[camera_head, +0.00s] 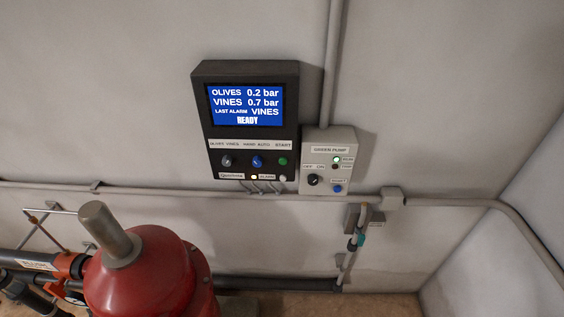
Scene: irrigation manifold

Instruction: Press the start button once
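A dark control box (203,143) hangs on the wall. Its blue screen (246,104) reads OLIVES 0.2 bar, VINES 0.7 bar, LAST ALARM VINES, READY. A small green start button (283,161) sits at the right of its lower row, under the START label. Left of it are a dark knob (226,161) and a blue knob (257,161). Below, a small lamp (254,177) glows. Neither of my grippers is in view, and nothing covers the green button.
A pale GREEN PUMP box (345,150) with a lit green lamp, a black knob and a blue button adjoins at the right. A large red vessel (150,275) with a grey post stands at lower left, beside dark pipes. Wall conduit (300,195) runs below.

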